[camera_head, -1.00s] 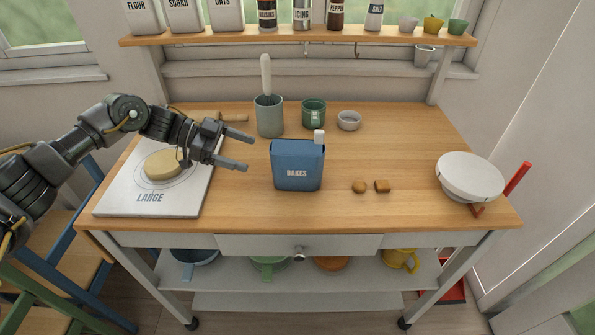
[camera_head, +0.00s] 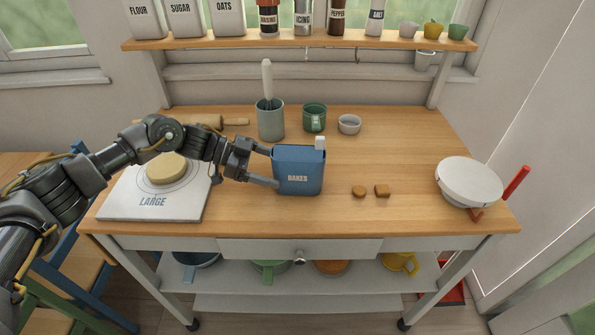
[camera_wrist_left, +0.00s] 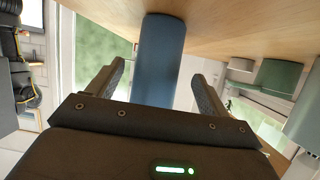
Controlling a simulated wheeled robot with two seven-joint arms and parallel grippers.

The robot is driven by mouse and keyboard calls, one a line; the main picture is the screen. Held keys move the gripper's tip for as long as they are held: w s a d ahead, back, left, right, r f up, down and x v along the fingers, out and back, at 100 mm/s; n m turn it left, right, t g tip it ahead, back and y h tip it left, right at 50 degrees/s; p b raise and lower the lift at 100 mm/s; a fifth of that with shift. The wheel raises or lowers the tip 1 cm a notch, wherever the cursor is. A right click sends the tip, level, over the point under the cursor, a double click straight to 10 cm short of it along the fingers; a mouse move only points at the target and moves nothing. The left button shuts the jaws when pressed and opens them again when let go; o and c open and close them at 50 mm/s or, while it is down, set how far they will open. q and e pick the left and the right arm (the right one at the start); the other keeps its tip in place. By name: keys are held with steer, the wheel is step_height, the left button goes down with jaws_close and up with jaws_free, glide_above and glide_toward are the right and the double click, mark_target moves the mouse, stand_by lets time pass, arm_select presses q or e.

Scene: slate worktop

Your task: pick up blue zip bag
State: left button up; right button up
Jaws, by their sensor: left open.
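The blue zip bag (camera_head: 298,172), labelled "BAKES", stands upright on the wooden worktop near its middle, with a white tab at its top right. My left gripper (camera_head: 273,168) is open at the bag's left side, its fingertips level with the bag's left edge. In the left wrist view the blue bag (camera_wrist_left: 158,62) shows between the two spread fingers (camera_wrist_left: 160,85). I cannot tell whether a finger touches it. My right gripper is not in view.
Two brown biscuits (camera_head: 370,191) lie right of the bag. Behind it stand a utensil crock (camera_head: 271,122), a green mug (camera_head: 314,118) and a small bowl (camera_head: 349,125). A white board (camera_head: 150,205) lies left under my arm; a white round dish (camera_head: 470,181) is at right.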

mark_target(283, 171)
arm_select(q)
steer(key=p+x, duration=0.1)
steer(key=x, duration=0.2)
steer(key=shift+s+d, duration=0.2)
steer(key=shift+d, duration=0.1)
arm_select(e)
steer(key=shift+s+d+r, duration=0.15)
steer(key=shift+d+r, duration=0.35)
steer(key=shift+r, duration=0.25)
arm_select(q)
steer(key=c, duration=1)
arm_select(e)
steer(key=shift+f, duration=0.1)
